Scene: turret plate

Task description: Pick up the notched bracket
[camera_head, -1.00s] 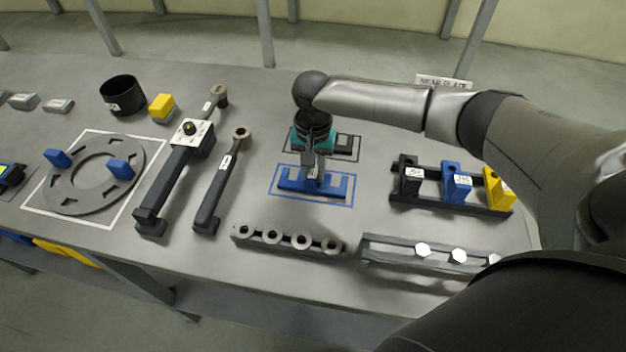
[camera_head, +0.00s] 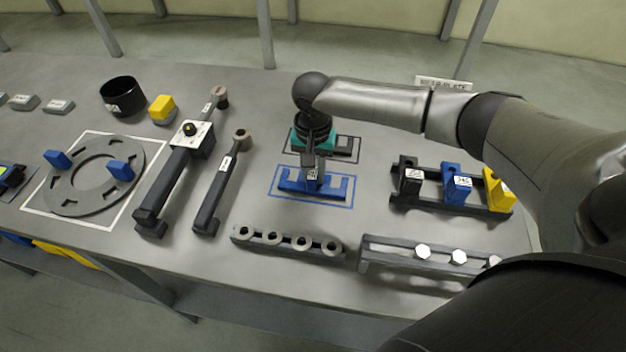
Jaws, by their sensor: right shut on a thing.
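The notched bracket appears to be the blue bar with raised ends (camera_head: 291,184). It lies inside a blue outlined rectangle (camera_head: 312,204) on the table. My right gripper (camera_head: 312,180) points down from above and is shut on the middle of the blue bracket. The fingers hide part of its middle. Whether the bracket is clear of the table cannot be told. My left gripper is not in view.
A dark piece (camera_head: 345,146) lies in a black outline just behind. Black, blue and yellow blocks stand in a rack (camera_head: 452,203) on the right. Two long-handled tools (camera_head: 222,190) lie left. A ring plate (camera_head: 75,200) is far left. Rails (camera_head: 290,246) line the front.

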